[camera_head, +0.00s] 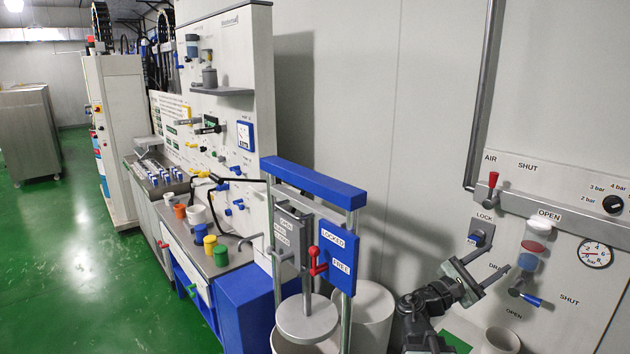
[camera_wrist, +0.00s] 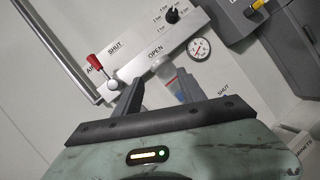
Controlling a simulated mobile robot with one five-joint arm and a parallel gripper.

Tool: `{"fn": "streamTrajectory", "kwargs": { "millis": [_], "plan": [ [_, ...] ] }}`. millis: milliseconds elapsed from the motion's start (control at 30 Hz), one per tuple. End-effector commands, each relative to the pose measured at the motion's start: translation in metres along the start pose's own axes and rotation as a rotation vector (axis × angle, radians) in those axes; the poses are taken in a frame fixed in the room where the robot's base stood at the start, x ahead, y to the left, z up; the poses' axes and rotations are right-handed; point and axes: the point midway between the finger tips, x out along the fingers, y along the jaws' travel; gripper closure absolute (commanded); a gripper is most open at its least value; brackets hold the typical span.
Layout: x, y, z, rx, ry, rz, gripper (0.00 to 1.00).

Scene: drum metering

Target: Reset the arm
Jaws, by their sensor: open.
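My gripper (camera_head: 487,274) is at the lower right of the head view, in front of the wall panel. Its two fingers are spread apart with nothing between them. In the wrist view my gripper (camera_wrist: 157,93) shows its two fingers apart, with the panel behind. The panel's air lever (camera_head: 492,186) has a red handle that points up; the red handle also shows in the wrist view (camera_wrist: 94,62). The blue-handled drain valve (camera_head: 527,297) is just right of my gripper. The lock switch (camera_head: 481,235) is just above it.
A press frame with a blue crossbar (camera_head: 313,182) and a red lever (camera_head: 317,262) stands left of my arm. A pale drum (camera_head: 372,300) is behind it. A pressure gauge (camera_head: 595,253) is on the panel. Green floor is clear at far left.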

Motion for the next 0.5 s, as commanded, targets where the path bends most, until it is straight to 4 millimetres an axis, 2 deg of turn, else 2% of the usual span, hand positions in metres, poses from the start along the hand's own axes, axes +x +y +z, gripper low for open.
{"fn": "streamTrajectory", "kwargs": {
  "millis": [167, 267, 300, 367, 400, 500],
  "plan": [
    [-0.036, -0.044, -0.067, 0.285, 0.260, -0.270, 0.52],
    [-0.085, -0.072, -0.118, 0.485, 0.442, -0.526, 0.52],
    [-0.109, -0.081, -0.138, 0.560, 0.510, -0.642, 0.52],
    [-0.151, -0.091, -0.163, 0.661, 0.603, -0.827, 0.52],
    [-0.180, -0.096, -0.176, 0.719, 0.657, -0.958, 0.52],
    [-0.253, -0.100, -0.197, 0.830, 0.754, -1.292, 0.52]
  ]
}}
